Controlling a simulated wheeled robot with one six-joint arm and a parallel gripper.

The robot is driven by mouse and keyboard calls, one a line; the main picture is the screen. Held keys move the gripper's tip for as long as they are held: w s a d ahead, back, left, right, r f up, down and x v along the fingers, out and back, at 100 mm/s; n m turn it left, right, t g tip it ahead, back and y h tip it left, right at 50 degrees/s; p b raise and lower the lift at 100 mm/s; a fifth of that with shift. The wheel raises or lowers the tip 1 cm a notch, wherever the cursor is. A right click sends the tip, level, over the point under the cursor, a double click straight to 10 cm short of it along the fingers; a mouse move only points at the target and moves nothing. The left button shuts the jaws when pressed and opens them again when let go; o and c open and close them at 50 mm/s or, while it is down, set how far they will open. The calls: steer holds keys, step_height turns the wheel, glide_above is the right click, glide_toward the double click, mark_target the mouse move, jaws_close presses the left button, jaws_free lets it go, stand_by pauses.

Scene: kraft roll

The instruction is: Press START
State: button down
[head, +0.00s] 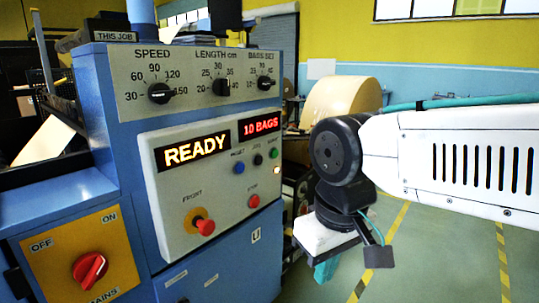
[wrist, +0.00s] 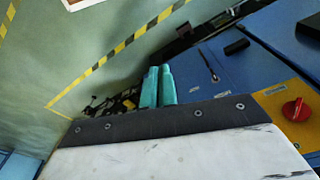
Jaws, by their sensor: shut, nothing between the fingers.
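The control panel (head: 225,190) on the blue machine shows a small green button (head: 274,152) at its upper right, under a label too small to read surely; I take it as START. A lit lamp (head: 276,170) is just below it. The display (head: 190,152) reads READY, and a red display (head: 261,126) reads 10 BAGS. My gripper (head: 325,272) hangs low to the right of the panel, apart from it, teal fingers pointing down. In the wrist view its fingers (wrist: 159,72) are together and empty; the green button is not visible there.
Nearby are a blue button (head: 239,168), a black button (head: 257,159), a red STOP button (head: 253,201) and a red mushroom knob (head: 205,226). A red mains switch (head: 90,268) is lower left. A kraft roll (head: 340,100) stands behind. The floor at right is clear.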

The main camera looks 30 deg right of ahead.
mark_target(274, 154)
steer(key=shift+w, duration=0.1)
steer(key=w+d+r+m+t+y, duration=0.2)
steer(key=w+m, duration=0.4)
steer(key=w, duration=0.3)
steer(key=w+d+r+m+t+y, duration=0.1)
steer(key=w+d+m+t, duration=0.15)
steer(key=w+m, duration=0.45)
steer(key=w+d+m+t+h, duration=0.1)
steer(key=w+d+m+t, duration=0.2)
steer(key=w+d+m, duration=0.6)
steer(key=w+d, duration=0.4)
steer(key=d, duration=0.3)
steer(key=shift+r+h, duration=0.35)
steer(key=shift+h, duration=0.05)
steer(key=shift+w, duration=0.2)
steer(key=w+a, duration=0.3)
steer(key=w, duration=0.5)
steer(key=shift+w+a, duration=0.1)
